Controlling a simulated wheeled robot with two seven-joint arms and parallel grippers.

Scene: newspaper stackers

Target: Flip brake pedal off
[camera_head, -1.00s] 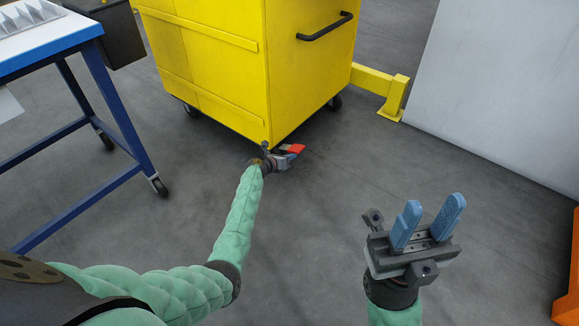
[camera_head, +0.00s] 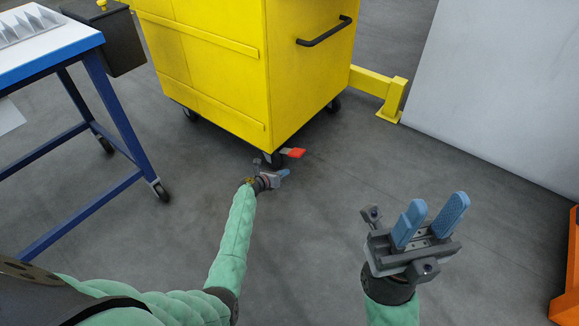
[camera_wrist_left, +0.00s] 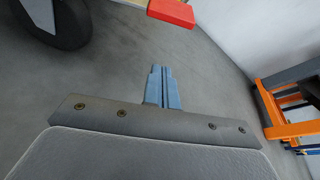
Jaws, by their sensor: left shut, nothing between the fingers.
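The red brake pedal (camera_head: 294,153) sticks out from the caster wheel (camera_head: 273,158) under the near corner of the yellow cart (camera_head: 215,60). In the left wrist view the red pedal (camera_wrist_left: 172,12) is at the top edge, partly cut off, with the dark wheel (camera_wrist_left: 58,22) to its left. My left gripper (camera_head: 284,173) is low near the floor, just below and apart from the pedal. Its blue fingers (camera_wrist_left: 162,86) are together with nothing between them. My right gripper (camera_head: 430,222) is open and empty, well to the right of the cart.
A blue-framed table (camera_head: 120,110) on casters stands at left. A yellow floor barrier (camera_head: 385,90) and a pale panel (camera_head: 500,90) stand behind at right. An orange frame (camera_head: 568,290) is at the right edge. The floor before the cart is clear.

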